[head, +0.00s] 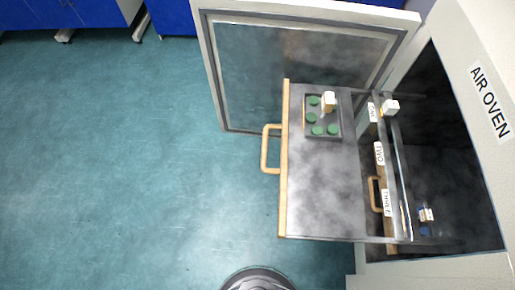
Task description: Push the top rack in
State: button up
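The top rack (325,190) is a dark metal shelf, pulled out to the left from the air oven (440,160). Its wooden front edge (284,200) faces left and carries a wooden loop handle (265,149). A small dark tray (335,134) sits near the rack's upper end, holding several green discs (317,130) and a white block (328,100). My gripper is not in view, and nothing visible touches the handle.
The oven's glass door (255,75) stands open above the rack. Labels ONE, TWO (379,153) and THREE, a second handle (374,195) and small white-topped items (390,107) show by the opening. Teal floor left of the rack is clear. Blue cabinets (50,12) stand at upper left.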

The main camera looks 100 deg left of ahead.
aim_at(321, 198)
jog(key=u, duration=0.45)
jog(key=l+u, duration=0.1)
jog(key=u, duration=1.2)
jog(key=l+u, duration=0.1)
jog(key=u, duration=0.8)
jog(key=k+u, duration=0.1)
jog(key=u, duration=0.35)
jog(key=i+u, duration=0.1)
jog(key=u, duration=0.15)
jog(key=i+u, duration=0.25)
jog(key=k, duration=0.1)
